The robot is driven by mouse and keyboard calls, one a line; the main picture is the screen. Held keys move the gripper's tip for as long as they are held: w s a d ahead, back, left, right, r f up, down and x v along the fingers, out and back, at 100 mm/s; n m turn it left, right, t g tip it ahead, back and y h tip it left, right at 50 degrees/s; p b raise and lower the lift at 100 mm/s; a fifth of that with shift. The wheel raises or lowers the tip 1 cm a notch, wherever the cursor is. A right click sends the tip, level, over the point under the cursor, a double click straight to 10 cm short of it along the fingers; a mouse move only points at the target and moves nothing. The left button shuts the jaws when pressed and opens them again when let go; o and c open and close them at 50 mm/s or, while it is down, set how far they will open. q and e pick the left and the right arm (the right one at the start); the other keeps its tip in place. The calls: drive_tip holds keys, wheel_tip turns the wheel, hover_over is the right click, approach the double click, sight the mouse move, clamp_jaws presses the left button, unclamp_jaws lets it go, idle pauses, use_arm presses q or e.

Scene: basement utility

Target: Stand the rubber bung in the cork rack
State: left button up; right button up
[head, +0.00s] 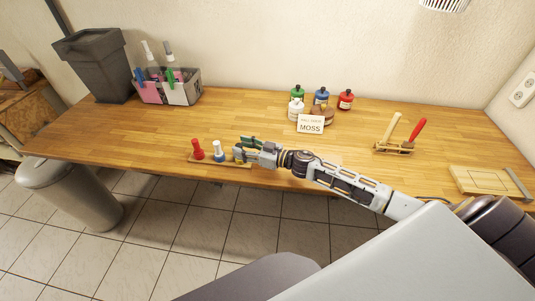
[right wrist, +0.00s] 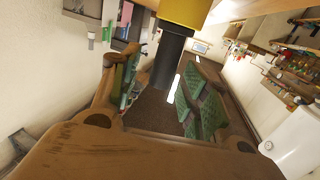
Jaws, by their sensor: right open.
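The cork rack (head: 208,161) is a low wooden strip near the table's front edge in the head view. A red piece (head: 198,149) and a white piece with a blue base (head: 218,152) stand upright on it. My right gripper (head: 239,153) is at the rack's right end, with a small yellow part (head: 238,161) showing beside it. In the right wrist view, my right gripper (right wrist: 162,80) is open, its green pads apart. A dark cylinder with a yellow end (right wrist: 188,10) reaches between them; I cannot tell whether they touch it, or which piece is the rubber bung. My left gripper is out of view.
A caddy (head: 182,88) and a grey bin (head: 93,65) stand at the back left. Bottles (head: 345,99) and a MOSS card (head: 311,124) stand at the back centre. A tool holder (head: 393,149) and a wooden board (head: 487,180) are on the right. The left-middle table is clear.

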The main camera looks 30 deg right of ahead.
drive_tip(key=v, duration=1)
drive_tip(key=shift+s+r, duration=0.2)
idle(0.6)
idle(1.0)
drive_tip(key=shift+s+f, duration=0.1)
